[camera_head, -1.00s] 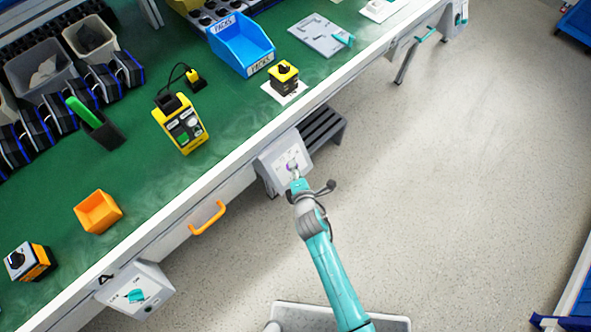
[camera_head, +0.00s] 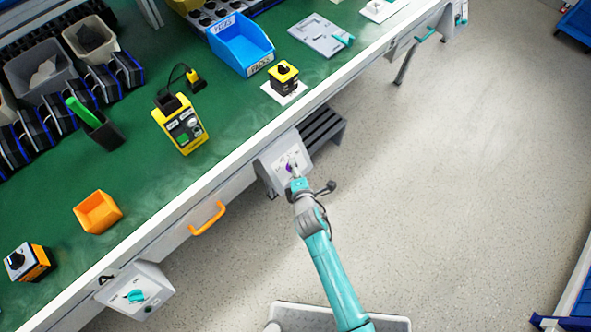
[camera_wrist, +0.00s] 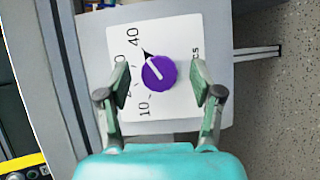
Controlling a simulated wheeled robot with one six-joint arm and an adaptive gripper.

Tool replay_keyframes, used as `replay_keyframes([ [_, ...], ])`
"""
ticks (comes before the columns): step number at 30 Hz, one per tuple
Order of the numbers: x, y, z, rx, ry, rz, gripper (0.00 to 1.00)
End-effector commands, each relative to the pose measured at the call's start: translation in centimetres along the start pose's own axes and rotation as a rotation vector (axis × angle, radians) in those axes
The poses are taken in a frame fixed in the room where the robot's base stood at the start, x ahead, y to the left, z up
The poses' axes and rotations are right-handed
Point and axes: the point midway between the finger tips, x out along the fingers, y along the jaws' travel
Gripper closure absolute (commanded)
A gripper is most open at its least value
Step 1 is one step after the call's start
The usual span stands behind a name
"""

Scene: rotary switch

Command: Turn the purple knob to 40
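The purple knob (camera_wrist: 158,73) sits on a white dial plate (camera_wrist: 180,40) in the wrist view. Its white line and black pointer tip are at the upper left, directed toward the printed 40. The 10 is at the lower left, and the labels between are partly hidden by the left finger. My gripper (camera_wrist: 160,76) is open, with one finger on each side of the knob and a visible gap to it. In the head view, the knob (camera_head: 289,168) shows just beyond my gripper (camera_head: 296,178).
The dial is on a grey box (camera_head: 270,171) under the green workbench's (camera_head: 235,115) front edge. An orange handle (camera_head: 207,218) and another box with a teal knob (camera_head: 136,296) are further left along that edge. Open floor (camera_head: 450,180) lies to the right.

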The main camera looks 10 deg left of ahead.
Motion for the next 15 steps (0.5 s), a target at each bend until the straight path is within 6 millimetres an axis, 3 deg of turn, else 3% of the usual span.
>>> replay_keyframes([
  [8,-0.8,-0.1,-0.1,-0.001,0.001,0.0,0.35],
  [15,-4.7,-0.1,-0.1,-0.001,0.002,0.0,0.35],
])
